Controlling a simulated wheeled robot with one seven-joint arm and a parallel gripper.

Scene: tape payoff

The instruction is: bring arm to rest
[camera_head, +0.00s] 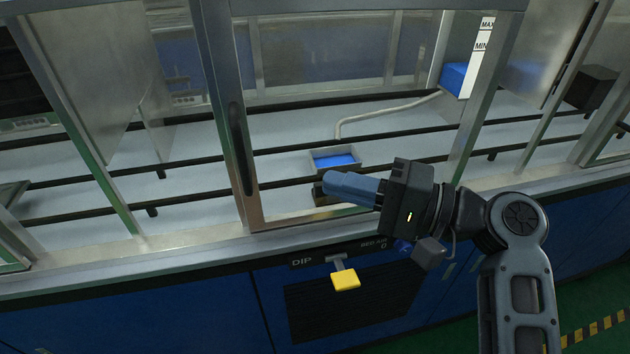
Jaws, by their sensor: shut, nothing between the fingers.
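My gripper (328,188) is at the centre of the head view, at the end of my arm, which comes up from the lower right. Its blue fingers point left and look shut with nothing between them. It is in front of the cabinet, near the framed glass panel (249,213) with a dark vertical handle. From this view I cannot tell how far the fingers are from the frame. My gripper partly hides the area below a small grey tray with blue contents (313,165).
A yellow lever knob (345,280) sticks out below my gripper, beside a "DIP" label. Dark rails run across the grey deck inside the cabinet. A blue-filled container with MAX and MIN marks (481,62) stands at the back, joined to a pale hose (385,112). Green floor shows at lower right.

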